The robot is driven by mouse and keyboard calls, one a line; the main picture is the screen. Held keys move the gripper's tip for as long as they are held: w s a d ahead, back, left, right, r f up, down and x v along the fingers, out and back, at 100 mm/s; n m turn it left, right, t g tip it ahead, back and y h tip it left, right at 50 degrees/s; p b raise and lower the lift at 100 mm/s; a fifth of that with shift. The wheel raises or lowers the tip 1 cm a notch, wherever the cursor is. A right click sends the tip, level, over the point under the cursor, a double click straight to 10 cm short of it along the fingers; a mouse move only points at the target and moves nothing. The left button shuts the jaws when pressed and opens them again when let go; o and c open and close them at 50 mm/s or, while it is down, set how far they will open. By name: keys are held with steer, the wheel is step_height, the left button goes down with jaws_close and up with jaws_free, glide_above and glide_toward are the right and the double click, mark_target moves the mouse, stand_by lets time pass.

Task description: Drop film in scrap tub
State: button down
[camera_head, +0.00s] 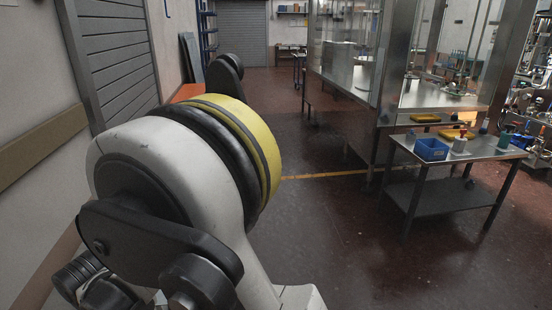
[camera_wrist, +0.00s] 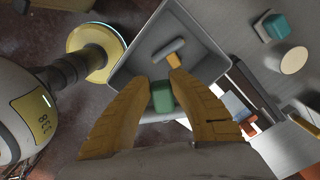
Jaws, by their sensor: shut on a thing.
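In the wrist view, my gripper (camera_wrist: 162,92) has its two yellow-brown fingers closed around a small dark green piece (camera_wrist: 162,99). I cannot tell from its look whether this piece is the film. A grey, open, square-rimmed tub (camera_wrist: 206,38) lies beyond the fingertips, and the green piece shows against its inside near the lower wall. The fingers cover part of the tub's near side. My gripper and the tub cannot be made out in the head view.
In the wrist view, a teal block (camera_wrist: 275,26) and a pale round thing (camera_wrist: 293,60) stand on a grey surface at right. The head view shows a small table (camera_head: 455,147) with a blue bin (camera_head: 431,149), a steel enclosure behind, and open floor (camera_head: 325,220).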

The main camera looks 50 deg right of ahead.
step_height(320, 180, down, 6)
steer(key=a+m+b, duration=0.1)
steer(key=b, duration=0.3)
steer(key=shift+s, duration=0.25)
steer(key=c, duration=1.2)
jaws_free()
step_height(320, 180, up, 12)
steer(key=shift+r, duration=0.1)
